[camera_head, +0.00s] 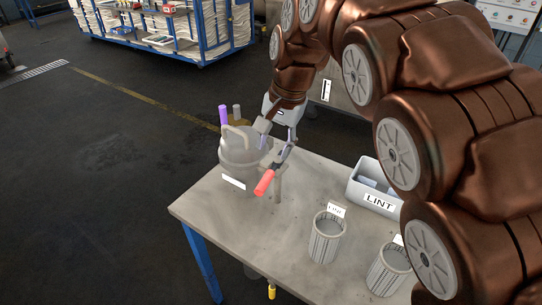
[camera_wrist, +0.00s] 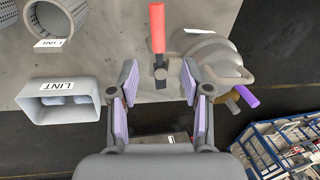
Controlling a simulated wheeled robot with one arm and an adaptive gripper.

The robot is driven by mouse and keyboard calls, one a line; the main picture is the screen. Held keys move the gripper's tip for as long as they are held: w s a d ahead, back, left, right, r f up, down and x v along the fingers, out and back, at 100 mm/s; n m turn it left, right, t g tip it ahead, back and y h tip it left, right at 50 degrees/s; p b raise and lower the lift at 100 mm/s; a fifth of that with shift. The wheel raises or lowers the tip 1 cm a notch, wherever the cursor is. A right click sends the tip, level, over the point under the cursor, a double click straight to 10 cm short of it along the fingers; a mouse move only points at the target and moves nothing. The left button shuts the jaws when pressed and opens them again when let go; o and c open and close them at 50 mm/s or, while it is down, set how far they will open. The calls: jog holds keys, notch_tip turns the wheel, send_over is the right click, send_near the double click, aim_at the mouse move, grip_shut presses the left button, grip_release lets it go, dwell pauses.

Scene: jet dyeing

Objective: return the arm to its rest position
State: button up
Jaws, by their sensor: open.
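My arm reaches in from the right of the head view. My gripper (camera_head: 277,145) is over the far side of the grey table (camera_head: 200,208), its fingers apart. A red-handled lever (camera_head: 265,182) on a grey stand lies just beyond the fingertips. It also shows in the wrist view (camera_wrist: 157,28), ahead of the gap between the fingers. Whether a finger touches it, I cannot tell. A grey lidded vessel (camera_head: 238,148) stands beside the gripper, on its left in the head view.
A LINT bin (camera_head: 368,190) and two slotted baskets (camera_head: 326,238) (camera_head: 389,270) stand on the table's right part. A purple handle (camera_head: 223,115) rises behind the vessel. A blue-framed cart (camera_head: 170,30) stands at the back. The floor to the left is clear.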

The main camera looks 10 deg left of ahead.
jog(key=shift+d+r, duration=0.15)
jog(key=shift+r, duration=0.45)
jog(key=s+d+f, duration=0.1)
jog(key=s+d, duration=0.3)
jog(key=d, duration=0.9)
jog(key=s+d+f+n+g+h, duration=0.1)
jog(key=s+d+f, duration=0.4)
jog(key=s+d, duration=0.3)
jog(key=s+d+f+n+g+h+p, duration=0.1)
jog(key=s+d+f, duration=0.4)
jog(key=s+d, duration=0.4)
jog(key=s, duration=0.6)
jog(key=shift+s+d+f, duration=0.15)
jog(key=shift+s+d, duration=0.05)
jog(key=shift+s, duration=0.15)
jog(key=shift+c, duration=0.9)
jog(key=shift+a, duration=0.1)
